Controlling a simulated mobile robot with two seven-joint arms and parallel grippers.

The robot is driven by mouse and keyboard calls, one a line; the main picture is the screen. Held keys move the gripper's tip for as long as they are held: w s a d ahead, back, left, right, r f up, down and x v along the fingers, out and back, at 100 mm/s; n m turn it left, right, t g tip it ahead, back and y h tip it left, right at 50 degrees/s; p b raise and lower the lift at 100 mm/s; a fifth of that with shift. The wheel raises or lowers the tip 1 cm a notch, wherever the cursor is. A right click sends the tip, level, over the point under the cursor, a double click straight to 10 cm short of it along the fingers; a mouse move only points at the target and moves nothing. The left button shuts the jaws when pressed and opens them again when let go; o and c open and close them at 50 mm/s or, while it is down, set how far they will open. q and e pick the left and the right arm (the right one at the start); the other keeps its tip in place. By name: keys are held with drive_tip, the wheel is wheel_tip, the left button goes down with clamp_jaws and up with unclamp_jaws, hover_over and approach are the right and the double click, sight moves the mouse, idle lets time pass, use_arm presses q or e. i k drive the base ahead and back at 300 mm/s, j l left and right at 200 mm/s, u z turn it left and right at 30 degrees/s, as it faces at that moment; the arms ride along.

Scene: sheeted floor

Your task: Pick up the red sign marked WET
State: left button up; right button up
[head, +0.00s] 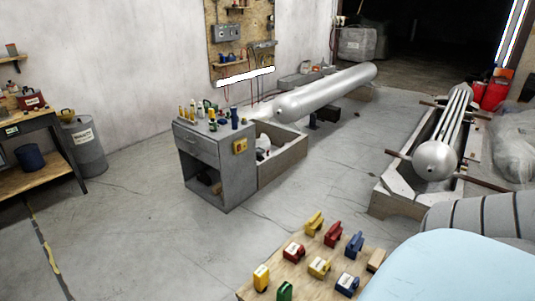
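Several small coloured blocks with handle-like tops, some with pale labels, stand on a wooden board (249,292) at the bottom of the head view. A red one (293,252) with a white label stands at the left of the group. A second red one (333,235) stands farther back, with no readable label. Another red labelled object (31,102) is on the bench at the far left. The lettering is too small to read, so I cannot tell which says WET. Neither gripper is in view.
Yellow (319,267), blue (347,284) and green (285,291) blocks crowd around the red ones. A grey cabinet (215,172) with small bottles stands beyond. Long metal cylinders (325,92) lie on supports behind. The concrete floor (150,230) to the left is mostly clear.

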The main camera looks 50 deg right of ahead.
sight(293, 251)
drive_tip(key=i+z, duration=0.35)
drive_tip(key=i+j+z, duration=0.65)
drive_tip(key=i, duration=0.15)
drive_tip(key=i+j+z, duration=0.1)
drive_tip(key=i+z, duration=0.15)
drive_tip(key=z, duration=0.2)
drive_tip(key=i+j+z, duration=0.15)
drive_tip(key=z, duration=0.3)
drive_tip(key=i+j+z, duration=0.2)
drive_tip(key=z, duration=0.25)
drive_tip(key=i+j+z, duration=0.15)
drive_tip(key=j+z, duration=0.15)
drive_tip(key=i+j+z, duration=0.1)
drive_tip(key=j+z, duration=0.15)
drive_tip(key=j, duration=0.1)
